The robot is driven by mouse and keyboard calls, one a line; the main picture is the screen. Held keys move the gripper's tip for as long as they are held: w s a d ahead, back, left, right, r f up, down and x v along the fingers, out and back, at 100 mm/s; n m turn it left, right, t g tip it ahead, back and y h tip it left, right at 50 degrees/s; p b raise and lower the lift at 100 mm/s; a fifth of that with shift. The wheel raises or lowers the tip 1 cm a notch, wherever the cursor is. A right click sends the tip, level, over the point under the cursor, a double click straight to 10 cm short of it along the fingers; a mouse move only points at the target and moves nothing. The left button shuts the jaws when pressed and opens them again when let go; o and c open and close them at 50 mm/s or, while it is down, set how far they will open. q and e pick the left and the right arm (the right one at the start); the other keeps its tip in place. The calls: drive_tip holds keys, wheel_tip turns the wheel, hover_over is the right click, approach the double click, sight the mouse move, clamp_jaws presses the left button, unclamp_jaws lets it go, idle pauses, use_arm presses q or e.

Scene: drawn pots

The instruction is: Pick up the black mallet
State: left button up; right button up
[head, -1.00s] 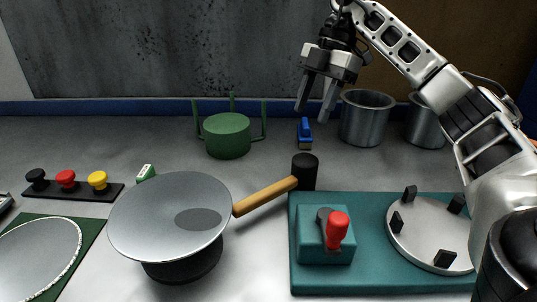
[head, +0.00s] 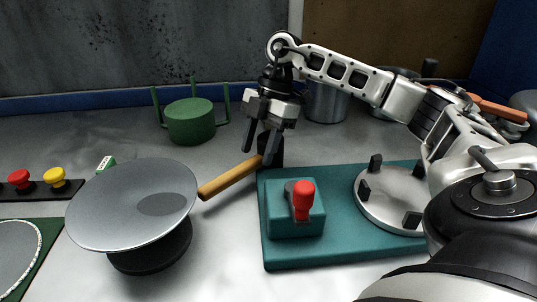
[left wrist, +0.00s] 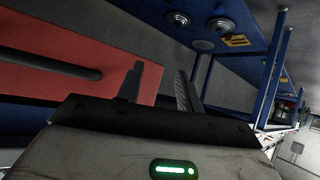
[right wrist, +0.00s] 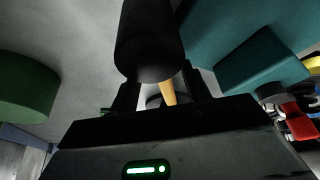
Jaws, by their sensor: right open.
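The black mallet lies on the grey table, its black head (head: 270,148) beside the teal board and its wooden handle (head: 230,178) running toward the grey pan. My right gripper (head: 258,155) is open, pointing down over the mallet, its fingers overlapping the head and handle end in the head view. In the right wrist view the black head (right wrist: 150,40) looms large and the handle (right wrist: 168,92) shows between the open fingers (right wrist: 160,90). Whether they touch cannot be told. My left gripper (left wrist: 160,85) is open and empty, seen only in the left wrist view.
A grey pan (head: 135,205) stands left of the mallet. A teal board (head: 340,245) with a red-knobbed block (head: 295,222) lies to its right. A green pot (head: 190,122) and a metal pot (head: 326,102) stand behind. Some bare table lies in front of the handle.

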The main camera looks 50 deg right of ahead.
drive_tip(key=shift+x, duration=1.05)
clamp_jaws()
drive_tip(key=shift+r, duration=0.2)
drive_tip(key=shift+d+r, duration=0.2)
drive_tip(key=shift+r, duration=0.25)
drive_tip(key=d, duration=0.4)
drive_tip(key=shift+r+b, duration=0.2)
drive_tip(key=shift+b, duration=0.2)
wheel_tip(320, 180, up, 14)
drive_tip(key=p, duration=0.2)
drive_tip(key=shift+f, duration=0.25)
